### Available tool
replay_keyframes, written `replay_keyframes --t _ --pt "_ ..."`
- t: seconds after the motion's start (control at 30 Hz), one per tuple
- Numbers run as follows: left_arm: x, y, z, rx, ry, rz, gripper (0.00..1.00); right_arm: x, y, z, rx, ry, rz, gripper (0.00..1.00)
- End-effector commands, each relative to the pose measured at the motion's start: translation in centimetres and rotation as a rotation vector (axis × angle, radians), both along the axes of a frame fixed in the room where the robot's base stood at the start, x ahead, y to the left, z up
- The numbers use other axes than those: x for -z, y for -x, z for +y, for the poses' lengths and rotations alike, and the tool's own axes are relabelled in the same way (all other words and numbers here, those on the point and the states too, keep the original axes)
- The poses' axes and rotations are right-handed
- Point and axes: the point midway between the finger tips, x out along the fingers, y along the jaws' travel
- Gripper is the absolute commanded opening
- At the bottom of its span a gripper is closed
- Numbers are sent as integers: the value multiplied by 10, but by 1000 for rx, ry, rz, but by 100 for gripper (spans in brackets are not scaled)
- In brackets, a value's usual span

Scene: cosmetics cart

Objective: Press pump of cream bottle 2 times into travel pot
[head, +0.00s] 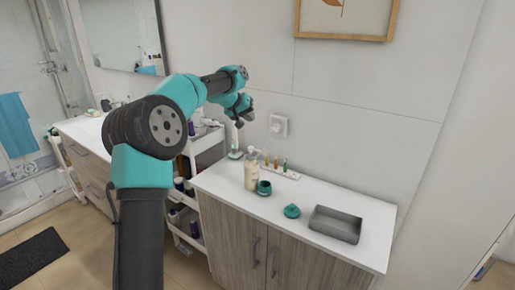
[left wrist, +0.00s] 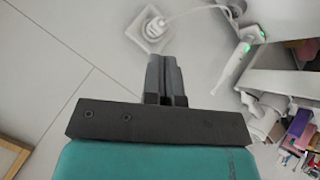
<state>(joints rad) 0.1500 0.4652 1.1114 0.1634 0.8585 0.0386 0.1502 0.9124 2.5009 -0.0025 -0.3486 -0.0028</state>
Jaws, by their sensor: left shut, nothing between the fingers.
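The cream bottle (head: 251,174), pale with a pump on top, stands upright on the white counter. The open teal travel pot (head: 264,189) stands just right of its foot. A teal lid (head: 292,211) lies apart, further right. My left gripper (head: 240,122) is up in the air near the wall, above and slightly left of the bottle, touching nothing. In the left wrist view its fingers (left wrist: 166,76) are together and empty; I cannot make out the bottle or pot there. My right gripper is not in view.
A grey tray (head: 335,224) sits at the counter's right. Small vials (head: 275,163) stand behind the bottle. A white upright device (head: 235,151) stands at the counter's back left. A wall socket (head: 278,125) is behind; a cart (head: 205,143) with bottles is left.

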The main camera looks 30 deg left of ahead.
Motion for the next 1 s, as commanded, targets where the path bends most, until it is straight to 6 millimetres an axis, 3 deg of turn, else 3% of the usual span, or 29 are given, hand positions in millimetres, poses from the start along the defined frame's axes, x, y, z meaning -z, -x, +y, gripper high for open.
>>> replay_keyframes --t 0.47,1.0 --pt "6 0 0 0 1 1 0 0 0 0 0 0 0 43" --pt "61 0 0 0 0 2 0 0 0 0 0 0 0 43"
